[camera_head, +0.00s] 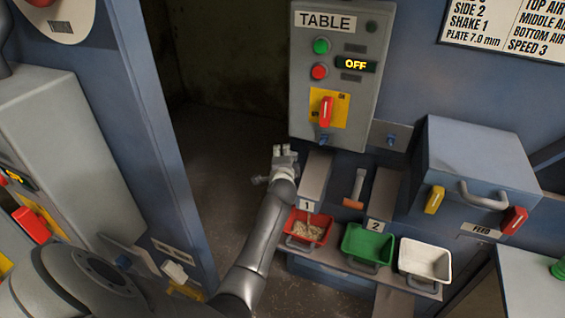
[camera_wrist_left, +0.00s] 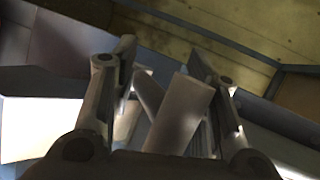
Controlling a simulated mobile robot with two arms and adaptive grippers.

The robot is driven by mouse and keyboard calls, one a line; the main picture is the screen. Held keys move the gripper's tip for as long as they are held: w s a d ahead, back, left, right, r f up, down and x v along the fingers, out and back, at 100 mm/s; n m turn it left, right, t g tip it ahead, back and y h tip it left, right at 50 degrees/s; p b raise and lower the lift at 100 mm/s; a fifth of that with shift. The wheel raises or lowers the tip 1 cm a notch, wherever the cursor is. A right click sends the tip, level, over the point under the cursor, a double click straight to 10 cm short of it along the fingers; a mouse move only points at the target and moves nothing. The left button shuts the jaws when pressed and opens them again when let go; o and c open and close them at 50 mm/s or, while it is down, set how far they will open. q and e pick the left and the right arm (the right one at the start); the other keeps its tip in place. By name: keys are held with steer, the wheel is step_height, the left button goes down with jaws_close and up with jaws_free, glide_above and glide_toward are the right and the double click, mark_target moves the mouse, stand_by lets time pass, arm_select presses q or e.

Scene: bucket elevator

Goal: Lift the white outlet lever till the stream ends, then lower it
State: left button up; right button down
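My left gripper (camera_head: 284,152) is beside the upper left end of the grey chute marked 1 (camera_head: 316,172). In the left wrist view its two fingers (camera_wrist_left: 165,75) stand apart. A pale flat bar (camera_wrist_left: 182,115) shows between them; I cannot tell whether it is gripped or is the outlet lever. In the head view no white lever is clear at the chute; the hand may hide it. A red bin (camera_head: 308,229) with pale grain sits below chute 1; a stream is too small to make out. My right gripper is not in view.
A green bin (camera_head: 368,244) and a white bin (camera_head: 425,260) stand right of the red one. A tool with an orange part (camera_head: 354,190) is between the chutes. The TABLE panel (camera_head: 342,70), reading OFF, is above. A blue post (camera_head: 160,150) stands left.

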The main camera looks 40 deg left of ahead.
arm_select(q)
steer(key=shift+f, duration=0.2)
steer(key=shift+s+d+r+p, duration=0.35)
steer(key=shift+s+r+p, duration=0.15)
steer(key=shift+p, duration=0.25)
steer(key=s+d+r+p, duration=0.5)
steer(key=s+d+p, duration=0.1)
steer(key=s+p, duration=0.1)
steer(key=shift+s+r+p, duration=0.2)
steer(key=shift+r+p, duration=0.1)
steer(key=shift+p, duration=0.1)
stand_by(0.4)
stand_by(0.4)
